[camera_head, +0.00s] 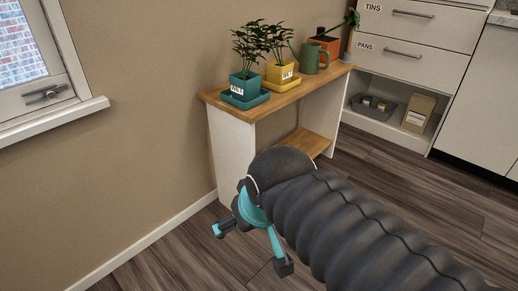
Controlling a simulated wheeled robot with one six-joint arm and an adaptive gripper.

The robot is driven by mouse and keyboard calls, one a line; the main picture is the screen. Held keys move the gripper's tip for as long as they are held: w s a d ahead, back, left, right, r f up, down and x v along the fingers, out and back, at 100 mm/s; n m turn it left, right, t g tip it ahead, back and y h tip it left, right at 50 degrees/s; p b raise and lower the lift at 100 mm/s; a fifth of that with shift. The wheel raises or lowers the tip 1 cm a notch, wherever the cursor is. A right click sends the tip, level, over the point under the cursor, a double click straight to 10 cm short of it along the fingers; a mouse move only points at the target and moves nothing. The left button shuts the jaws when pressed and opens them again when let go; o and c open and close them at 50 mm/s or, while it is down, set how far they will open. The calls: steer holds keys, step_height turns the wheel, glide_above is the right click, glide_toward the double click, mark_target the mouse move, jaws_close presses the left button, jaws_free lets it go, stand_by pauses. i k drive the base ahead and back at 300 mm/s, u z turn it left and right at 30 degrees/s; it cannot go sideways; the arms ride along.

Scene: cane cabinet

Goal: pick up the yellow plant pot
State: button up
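My gripper (250,248) is low in front of the shelf unit, above the floor, well below and to the left of the pot. Its two teal fingers with dark tips are spread apart with nothing between them. My arm covers part of the lower shelf unit and floor.
A teal pot (245,87) with a plant stands left of the yellow pot. A green watering can (311,58) and an orange pot (328,44) stand to its right. A window sill (60,119) juts out at left. Drawers (413,55) stand at back right. Floor beside my gripper is clear.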

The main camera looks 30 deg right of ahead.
mark_target(280, 71)
steer(key=z, duration=1.7)
steer(key=i, duration=0.9)
steer(key=u, duration=2.2)
